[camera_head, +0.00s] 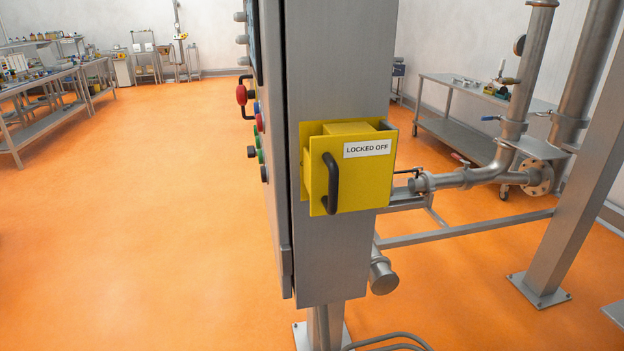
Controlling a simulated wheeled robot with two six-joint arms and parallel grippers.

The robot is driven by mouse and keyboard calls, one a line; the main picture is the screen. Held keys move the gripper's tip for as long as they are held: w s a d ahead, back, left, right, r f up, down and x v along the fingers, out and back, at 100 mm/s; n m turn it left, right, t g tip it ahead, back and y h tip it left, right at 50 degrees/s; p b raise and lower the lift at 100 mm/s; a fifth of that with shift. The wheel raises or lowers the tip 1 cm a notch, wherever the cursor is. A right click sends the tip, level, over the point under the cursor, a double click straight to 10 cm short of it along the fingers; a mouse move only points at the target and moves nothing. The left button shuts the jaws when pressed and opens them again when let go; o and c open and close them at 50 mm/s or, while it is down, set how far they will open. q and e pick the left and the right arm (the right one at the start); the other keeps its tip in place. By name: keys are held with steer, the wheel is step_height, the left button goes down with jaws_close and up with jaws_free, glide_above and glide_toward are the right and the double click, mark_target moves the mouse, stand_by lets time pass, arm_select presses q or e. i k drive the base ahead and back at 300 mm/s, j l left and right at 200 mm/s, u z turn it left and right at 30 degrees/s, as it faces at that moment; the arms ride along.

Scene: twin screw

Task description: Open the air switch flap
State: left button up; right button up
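A yellow flap (362,182) labelled "LOCKED OFF" sits on the narrow side of a grey metal cabinet (335,256). The flap looks closed over a yellow box-like housing (345,129). A black bar handle (331,184) stands upright near the flap's left edge. The switch behind the flap is hidden. Neither of my grippers shows in the view.
Red, green and black buttons (259,133) and a red knob (241,95) stick out from the cabinet's left face. Steel pipes (470,178) and a frame post (575,215) stand at the right. Orange floor (150,230) is open on the left.

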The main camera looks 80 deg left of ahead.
mark_target(350, 166)
steer(key=u, duration=0.4)
steer(key=l+u, duration=0.1)
steer(key=u, duration=0.75)
steer(key=k+u, duration=0.1)
steer(key=u, duration=0.35)
steer(key=l+u, duration=0.1)
steer(key=u, duration=0.3)
steer(key=k+u, duration=0.1)
steer(key=u, duration=0.35)
